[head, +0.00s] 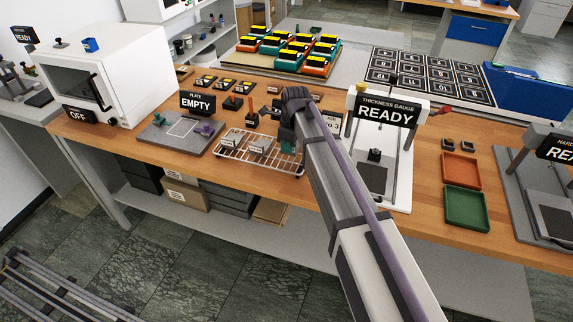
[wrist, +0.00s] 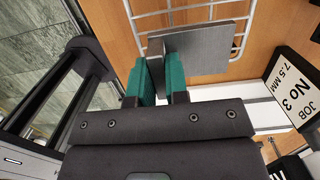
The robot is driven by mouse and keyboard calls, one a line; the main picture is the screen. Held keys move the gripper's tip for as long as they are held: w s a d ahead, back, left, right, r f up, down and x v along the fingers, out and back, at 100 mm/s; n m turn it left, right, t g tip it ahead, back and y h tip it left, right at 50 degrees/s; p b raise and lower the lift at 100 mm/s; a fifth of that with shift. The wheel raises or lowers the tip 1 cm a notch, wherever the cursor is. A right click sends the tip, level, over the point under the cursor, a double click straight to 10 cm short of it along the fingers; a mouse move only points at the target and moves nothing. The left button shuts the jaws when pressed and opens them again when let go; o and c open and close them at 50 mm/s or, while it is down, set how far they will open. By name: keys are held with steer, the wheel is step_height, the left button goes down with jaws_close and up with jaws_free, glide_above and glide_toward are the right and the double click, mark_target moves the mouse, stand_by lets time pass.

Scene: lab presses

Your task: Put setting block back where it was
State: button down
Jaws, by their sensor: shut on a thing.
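The setting block appears in the wrist view as a flat grey metal piece (wrist: 207,48) with an upright edge between the fingers. My gripper (wrist: 158,82), with teal fingertips, is shut on it. In the head view my gripper (head: 288,147) is over the right end of the wire rack (head: 232,155). The rack's wires also show beyond the block in the wrist view (wrist: 240,30). I cannot tell whether the block touches the rack. My arm hides part of the area behind.
The thickness gauge (head: 385,115), marked READY, stands right of my arm. A job card (wrist: 293,92) reads No 3, 7.5 MM. A plate (head: 170,142) marked EMPTY is to the left. Orange (head: 461,168) and green (head: 465,208) trays lie at right. Small upright tools stand behind the rack.

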step_height(320, 180, down, 5)
steer(key=b, duration=0.3)
steer(key=shift+b, duration=0.35)
steer(key=shift+r, duration=0.35)
steer(key=shift+f, duration=0.1)
steer(key=c, duration=1.6)
jaws_free()
steer(key=shift+f, duration=0.15)
steer(key=o, duration=0.5)
steer(key=r+p, duration=0.4)
steer(key=d+r+p, duration=0.1)
steer(key=r+p, duration=0.7)
steer(key=shift+s+d+r+p, duration=0.2)
steer(key=shift+r+p, duration=0.15)
steer(key=shift+f, duration=0.1)
